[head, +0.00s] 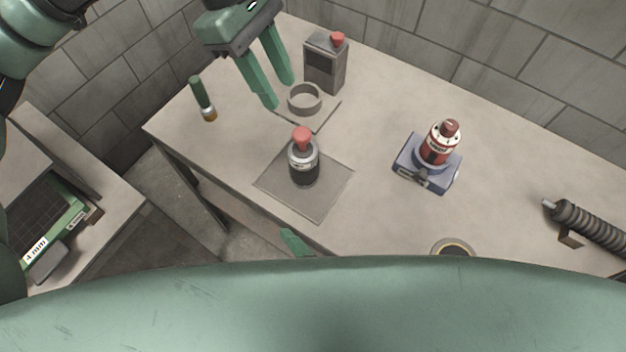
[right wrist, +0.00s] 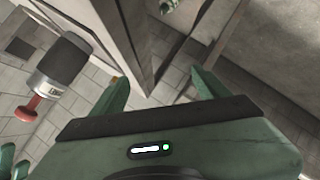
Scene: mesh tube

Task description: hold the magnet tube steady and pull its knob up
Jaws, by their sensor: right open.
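The tube with a dark lower body, a grey label band and a red knob (head: 302,137) stands upright on a square grey mat (head: 325,195) in the head view. I take this tube (head: 304,172) to be the magnet tube. It also shows at the left of the right wrist view (right wrist: 62,62), with its red knob (right wrist: 26,113). My left gripper (head: 279,94) is open and empty, behind the tube and apart from it. My right gripper (right wrist: 157,88) is open and empty, with the tube outside its fingers. In the head view only a green fingertip shows near the table's front edge.
A grey box with a red knob (head: 325,65) and a grey ring (head: 304,99) are behind the tube. A red canister (head: 436,152) sits on a blue base to the right. A green-handled tool (head: 200,92) is at left. A ribbed cylinder (head: 590,225) lies far right.

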